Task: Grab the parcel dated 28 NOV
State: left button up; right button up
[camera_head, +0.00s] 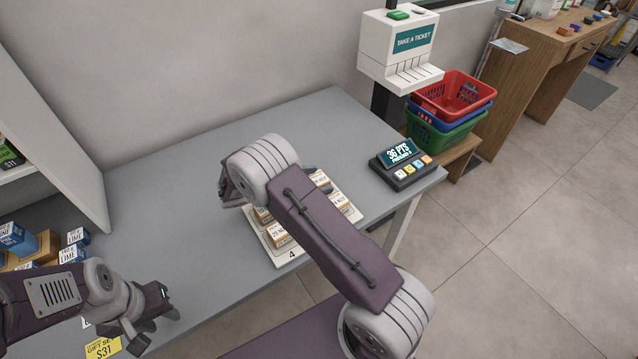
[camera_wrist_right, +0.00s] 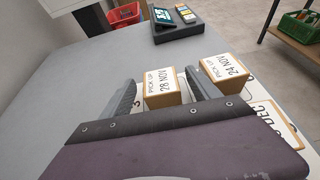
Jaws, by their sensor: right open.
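The parcel labelled PICK UP 28 NOV (camera_wrist_right: 163,85) is a small tan box with a white label, upright on the counter board in the right wrist view. My right gripper (camera_wrist_right: 160,88) is open, with one finger on each side of this parcel; I cannot tell whether they touch it. In the head view my right arm covers most of the board (camera_head: 290,262), and the 28 NOV parcel cannot be made out there. A 24 NOV parcel (camera_wrist_right: 222,70) stands just right of the right finger. My left gripper (camera_head: 152,318) looks open and empty at the counter's lower left.
A DEC parcel (camera_wrist_right: 270,125) lies near the gripper's right side. A dark points terminal (camera_head: 403,168) stands near the counter's right end. Boxes (camera_head: 35,245) and a yellow price tag (camera_head: 103,347) are at the left.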

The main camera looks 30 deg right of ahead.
jog(key=shift+d+f, duration=0.15)
jog(key=shift+d, duration=0.25)
jog(key=c, duration=1.5)
